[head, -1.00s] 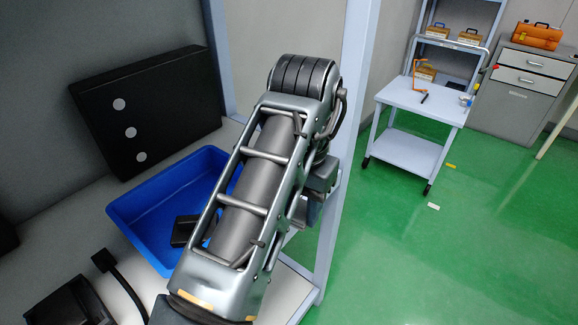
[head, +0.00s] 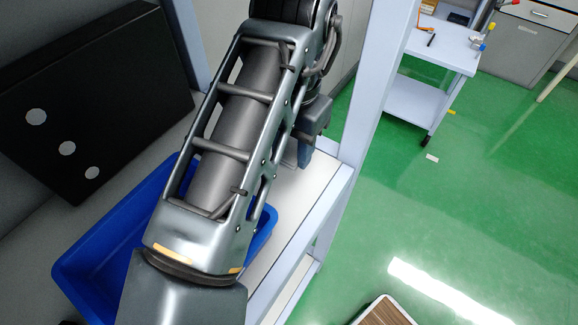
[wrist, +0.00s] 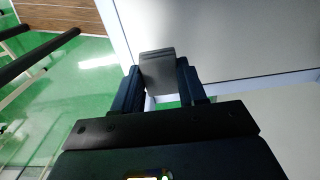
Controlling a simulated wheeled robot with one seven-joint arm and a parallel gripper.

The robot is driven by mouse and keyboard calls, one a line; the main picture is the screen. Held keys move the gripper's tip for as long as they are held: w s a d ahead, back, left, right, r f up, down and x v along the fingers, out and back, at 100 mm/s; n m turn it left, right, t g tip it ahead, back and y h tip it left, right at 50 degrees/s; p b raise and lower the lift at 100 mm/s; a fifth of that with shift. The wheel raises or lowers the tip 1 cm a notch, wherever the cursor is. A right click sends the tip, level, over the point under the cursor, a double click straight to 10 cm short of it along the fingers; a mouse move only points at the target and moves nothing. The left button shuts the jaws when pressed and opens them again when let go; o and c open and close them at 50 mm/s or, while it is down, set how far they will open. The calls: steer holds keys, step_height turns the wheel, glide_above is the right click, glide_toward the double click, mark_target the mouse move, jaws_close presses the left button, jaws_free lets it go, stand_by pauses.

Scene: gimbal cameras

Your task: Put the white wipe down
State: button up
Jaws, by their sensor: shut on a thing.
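In the head view my gripper (head: 310,145) hangs at the far end of my arm, over or near the white shelf top (head: 318,185). The wipe is hard to make out there, and I cannot tell whether it touches the surface.
A blue bin (head: 85,268) sits on the shelf, partly behind my arm. A black panel with pale discs (head: 95,105) leans at the left. A pale upright post (head: 375,90) stands right of my gripper. A white cart (head: 445,48) stands farther off on open green floor (head: 475,190).

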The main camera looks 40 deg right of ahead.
mark_target(292, 187)
steer(key=shift+f+b, duration=3.05)
steer(key=shift+f, duration=1.25)
steer(key=shift+f, duration=0.1)
steer(key=shift+f, duration=0.15)
steer(key=o, duration=0.9)
steer(key=shift+o, duration=0.2)
